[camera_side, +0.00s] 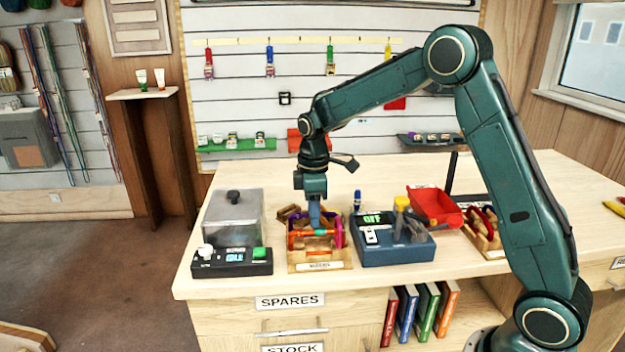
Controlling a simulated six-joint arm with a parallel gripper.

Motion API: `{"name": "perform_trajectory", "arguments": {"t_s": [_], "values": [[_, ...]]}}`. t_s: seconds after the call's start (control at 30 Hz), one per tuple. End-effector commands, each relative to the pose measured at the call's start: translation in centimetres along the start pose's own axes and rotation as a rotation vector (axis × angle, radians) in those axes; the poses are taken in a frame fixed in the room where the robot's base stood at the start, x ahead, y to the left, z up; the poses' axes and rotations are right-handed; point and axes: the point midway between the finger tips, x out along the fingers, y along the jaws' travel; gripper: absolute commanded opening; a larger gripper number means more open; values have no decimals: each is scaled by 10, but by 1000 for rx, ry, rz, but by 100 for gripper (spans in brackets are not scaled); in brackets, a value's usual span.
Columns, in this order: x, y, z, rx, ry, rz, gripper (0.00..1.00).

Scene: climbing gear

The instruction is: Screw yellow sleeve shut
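A wooden tray (292,266) with a label on its front stands on the bench and holds small coloured gear. I cannot clearly make out a yellow sleeve in the tray. My gripper (315,224) points straight down into the tray, at or just above the orange piece. Its fingertips are too small and partly hidden, so I cannot tell whether they hold anything.
Left of the tray is a black device (232,264) with a display and a grey-covered box (234,210). Right of it is a blue box (405,253) with a green display and a yellow-topped post (401,204). A red bin (436,206) stands behind. The bench's front strip is clear.

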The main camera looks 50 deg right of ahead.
Motion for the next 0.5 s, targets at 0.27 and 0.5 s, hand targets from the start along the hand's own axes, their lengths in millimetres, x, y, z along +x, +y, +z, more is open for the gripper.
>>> {"name": "perform_trajectory", "arguments": {"t_s": [0.27, 0.5], "values": [[-9, 0, 1, 0, 0, 0, 40], [-9, 0, 1, 0, 0, 0, 40]]}}
